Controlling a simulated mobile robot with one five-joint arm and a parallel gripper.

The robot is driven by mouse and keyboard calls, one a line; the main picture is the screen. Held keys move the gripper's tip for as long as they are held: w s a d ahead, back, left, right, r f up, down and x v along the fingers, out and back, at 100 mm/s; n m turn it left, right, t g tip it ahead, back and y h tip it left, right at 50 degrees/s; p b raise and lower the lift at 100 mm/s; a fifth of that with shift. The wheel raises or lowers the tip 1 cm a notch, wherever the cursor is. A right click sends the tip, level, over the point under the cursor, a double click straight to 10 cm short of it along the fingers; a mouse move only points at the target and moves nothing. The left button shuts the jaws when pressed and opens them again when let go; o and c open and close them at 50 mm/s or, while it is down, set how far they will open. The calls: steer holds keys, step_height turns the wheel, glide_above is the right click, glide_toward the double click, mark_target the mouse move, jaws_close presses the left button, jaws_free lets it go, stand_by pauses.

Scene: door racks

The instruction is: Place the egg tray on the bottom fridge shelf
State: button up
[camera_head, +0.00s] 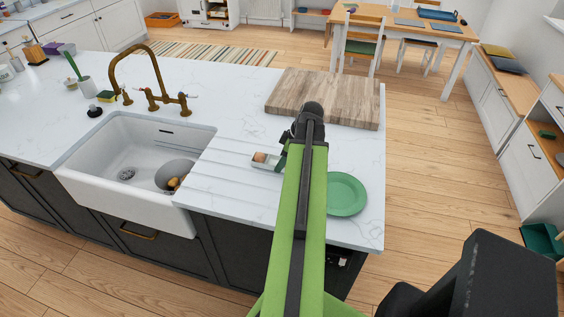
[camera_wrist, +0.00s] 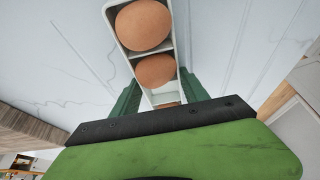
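The egg tray (camera_head: 266,160) is a small white tray on the white counter, just left of my gripper (camera_head: 285,155) in the head view. In the wrist view the narrow egg tray (camera_wrist: 120,28) holds brown eggs (camera_wrist: 144,25) in a row. The dark green fingers of my gripper (camera_wrist: 160,92) stand on both sides of its near end, very close to its walls. I cannot tell whether they press on it. My arm hides part of the tray in the head view. No fridge shelf can be made out.
A green plate (camera_head: 346,194) lies right of my arm near the counter's edge. A wooden board (camera_head: 325,97) lies behind. A white sink (camera_head: 135,160) with a bowl (camera_head: 174,174) is at the left. The wooden floor (camera_head: 430,170) at the right is open.

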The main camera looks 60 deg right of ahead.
steer(key=o, duration=0.4)
steer(key=shift+o, duration=0.2)
steer(key=shift+r, duration=0.1)
steer(key=shift+r+p, duration=0.25)
steer(key=shift+p, duration=0.2)
steer(key=p+v, duration=1)
steer(key=v, duration=0.1)
steer(key=shift+r+p, duration=0.3)
steer(key=shift+p, duration=0.05)
steer(key=shift+s, duration=0.15)
